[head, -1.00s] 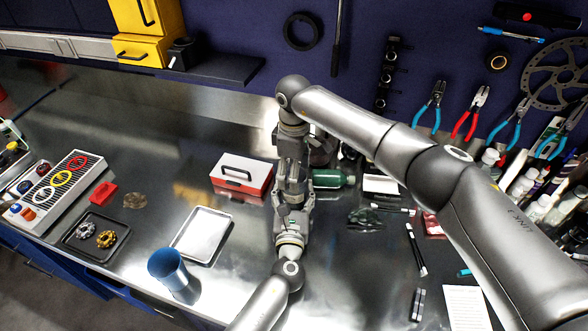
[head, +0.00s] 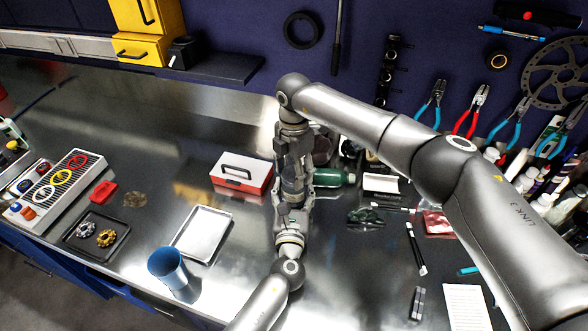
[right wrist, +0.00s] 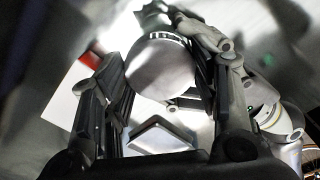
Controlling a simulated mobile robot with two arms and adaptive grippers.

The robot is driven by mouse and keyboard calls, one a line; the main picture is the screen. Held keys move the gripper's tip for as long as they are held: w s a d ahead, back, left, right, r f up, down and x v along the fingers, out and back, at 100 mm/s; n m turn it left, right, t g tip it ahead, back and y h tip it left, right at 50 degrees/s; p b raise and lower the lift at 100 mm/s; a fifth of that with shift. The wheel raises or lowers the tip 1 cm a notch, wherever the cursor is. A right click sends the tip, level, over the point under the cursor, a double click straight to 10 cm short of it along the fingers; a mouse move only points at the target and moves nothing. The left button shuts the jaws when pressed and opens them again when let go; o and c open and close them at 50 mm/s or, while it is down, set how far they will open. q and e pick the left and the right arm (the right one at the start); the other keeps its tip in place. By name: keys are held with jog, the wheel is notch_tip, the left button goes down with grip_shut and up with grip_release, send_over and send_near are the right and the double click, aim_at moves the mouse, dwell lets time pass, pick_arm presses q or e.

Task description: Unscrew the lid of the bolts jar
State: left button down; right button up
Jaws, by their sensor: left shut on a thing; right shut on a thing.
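The bolts jar is between my two grippers near the middle of the bench, mostly hidden by them in the head view. Its round grey lid (right wrist: 160,68) shows in the right wrist view, between the two fingers of my right gripper. My right gripper (head: 293,163) comes down from above and is shut on the lid. My left gripper (head: 292,197) reaches in from the front, below the right one, and is shut on the jar's body. The jar's contents and any gap under the lid cannot be made out.
A red and white box (head: 241,173) stands just left of the grippers. A green bottle (head: 333,177) lies close on the right. Pliers hang at the right.

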jog(key=n, duration=1)
jog(key=shift+n, duration=0.3)
jog(key=n, duration=0.5)
jog(key=shift+w+r, duration=0.1)
jog(key=n, duration=2.7)
